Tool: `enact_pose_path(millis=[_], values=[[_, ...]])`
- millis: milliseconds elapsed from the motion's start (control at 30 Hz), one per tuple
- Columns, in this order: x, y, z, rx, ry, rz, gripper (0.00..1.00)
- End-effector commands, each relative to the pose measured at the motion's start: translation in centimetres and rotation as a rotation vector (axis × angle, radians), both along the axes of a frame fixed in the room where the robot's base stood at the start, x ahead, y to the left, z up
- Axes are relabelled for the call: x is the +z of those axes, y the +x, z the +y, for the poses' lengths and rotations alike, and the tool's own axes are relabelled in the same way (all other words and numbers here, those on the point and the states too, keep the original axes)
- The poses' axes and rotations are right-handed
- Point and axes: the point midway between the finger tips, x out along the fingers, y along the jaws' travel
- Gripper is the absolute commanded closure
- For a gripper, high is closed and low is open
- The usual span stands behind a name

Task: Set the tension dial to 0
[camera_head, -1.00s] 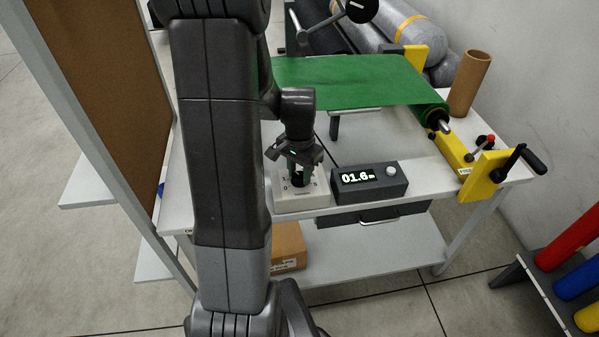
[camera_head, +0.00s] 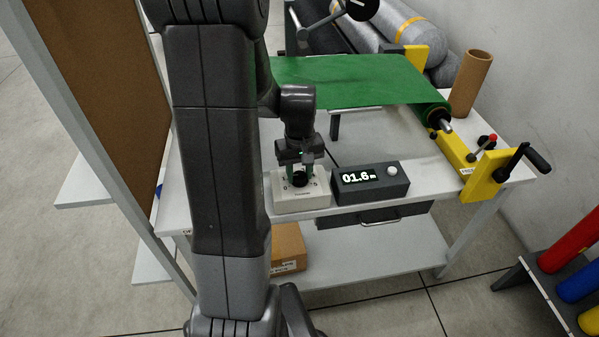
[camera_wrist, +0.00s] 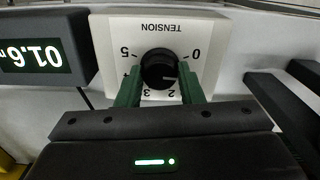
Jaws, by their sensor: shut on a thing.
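The tension dial is a black round knob (camera_wrist: 158,66) on a pale box (camera_wrist: 108,35) marked TENSION. In the wrist view the box is upside down. The 0 (camera_wrist: 196,55) is at the right and the 5 at the left. The knob's white mark points right and slightly down, past the 0 and towards the right finger; the 1 is hidden there. My gripper (camera_wrist: 160,82) has its green fingers on either side of the knob and is shut on it. In the head view my gripper (camera_head: 300,176) points straight down over the box (camera_head: 302,202).
A dark display box (camera_head: 372,190) reading 01.6 m stands just right of the dial box. Behind lies a green sheet (camera_head: 350,82) on a roller with yellow brackets (camera_head: 487,175) and a crank. The white table's front edge (camera_head: 420,198) is close to the dial box.

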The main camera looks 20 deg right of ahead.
Motion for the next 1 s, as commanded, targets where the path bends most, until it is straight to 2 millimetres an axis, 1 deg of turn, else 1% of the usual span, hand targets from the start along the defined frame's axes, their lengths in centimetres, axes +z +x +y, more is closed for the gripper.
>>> enact_pose_path(millis=[300, 500, 700, 1000], values=[[0.02, 0.03, -0.02, 0.266, -0.001, -0.001, 0.89], [0.05, 0.04, -0.03, 0.384, -0.001, -0.002, 0.89], [0.06, 0.05, -0.04, 0.454, -0.001, -0.002, 0.89], [0.08, 0.06, -0.05, 0.486, -0.002, -0.002, 0.89]])
